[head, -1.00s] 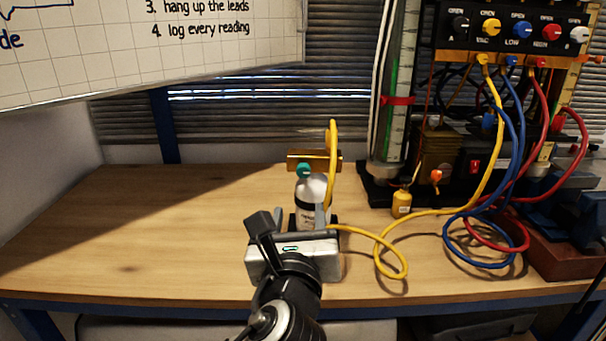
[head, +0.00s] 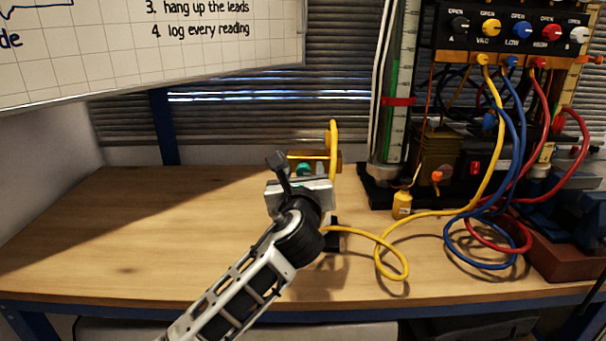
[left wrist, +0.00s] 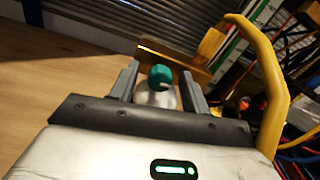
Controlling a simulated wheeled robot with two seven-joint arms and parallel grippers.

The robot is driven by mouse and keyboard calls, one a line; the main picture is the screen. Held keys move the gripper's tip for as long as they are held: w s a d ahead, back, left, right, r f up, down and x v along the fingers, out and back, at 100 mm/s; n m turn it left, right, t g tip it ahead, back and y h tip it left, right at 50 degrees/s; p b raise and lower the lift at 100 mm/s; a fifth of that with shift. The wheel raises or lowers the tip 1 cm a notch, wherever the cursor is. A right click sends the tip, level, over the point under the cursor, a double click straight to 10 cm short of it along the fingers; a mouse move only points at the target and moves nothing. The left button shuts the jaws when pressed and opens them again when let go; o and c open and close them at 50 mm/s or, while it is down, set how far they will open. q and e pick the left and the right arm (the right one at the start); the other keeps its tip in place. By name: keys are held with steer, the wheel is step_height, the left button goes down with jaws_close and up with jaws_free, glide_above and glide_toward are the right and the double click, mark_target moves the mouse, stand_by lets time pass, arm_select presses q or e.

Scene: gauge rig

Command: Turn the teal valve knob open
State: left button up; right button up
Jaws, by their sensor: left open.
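The fingers are open, with gaps visible on both sides of the knob. My right gripper is not in view.
A yellow hose (head: 333,160) rises just right of the knob and continues along the table. The table's left side is clear.

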arm_select(q)
steer(key=shift+c, duration=0.4)
steer(key=c, duration=0.9)
